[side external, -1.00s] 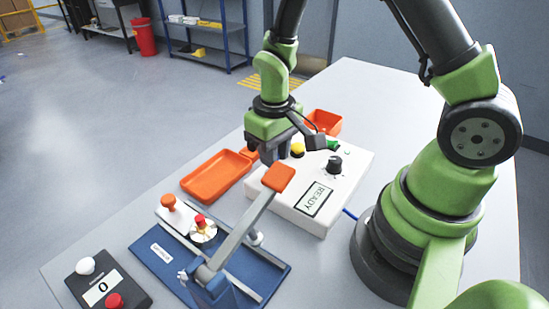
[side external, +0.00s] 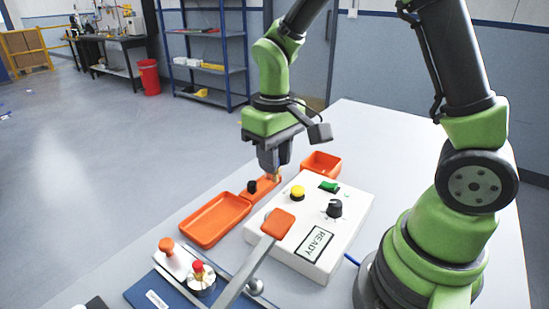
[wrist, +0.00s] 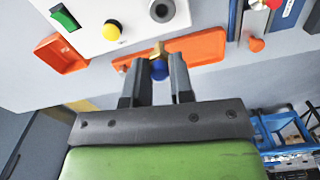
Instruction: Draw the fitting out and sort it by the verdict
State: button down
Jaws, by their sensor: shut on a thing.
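My gripper (side external: 274,160) is shut on a small brass fitting (wrist: 157,48) with a blue end, which sits between the fingertips (wrist: 157,85) in the wrist view. In the side view only a bit of its brass (side external: 276,177) shows below the fingers. It is held over or just beside a small orange piece (side external: 266,186) that carries a black knob-like part (side external: 252,187). I cannot tell whether the fitting touches it. A long orange tray (side external: 212,219) lies left of it and a square orange bin (side external: 321,164) to the right. The white box (side external: 345,222) has a display reading READY (side external: 314,243).
In front stands a blue fixture (side external: 150,293) with a red knob (side external: 198,266) and an orange-handled lever (side external: 279,223). The table's far right is clear.

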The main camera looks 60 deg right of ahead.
jog(key=w+d+f, duration=0.1)
jog(key=d+f, duration=0.2)
jog(key=d, duration=1)
jog(key=w+d+f, duration=0.1)
jog(key=d+f, duration=0.2)
jog(key=d, duration=1.1)
jog(key=shift+w+a+f, duration=0.1)
jog(key=shift+f, duration=2.5)
jog(key=c, duration=0.9)
grip_release()
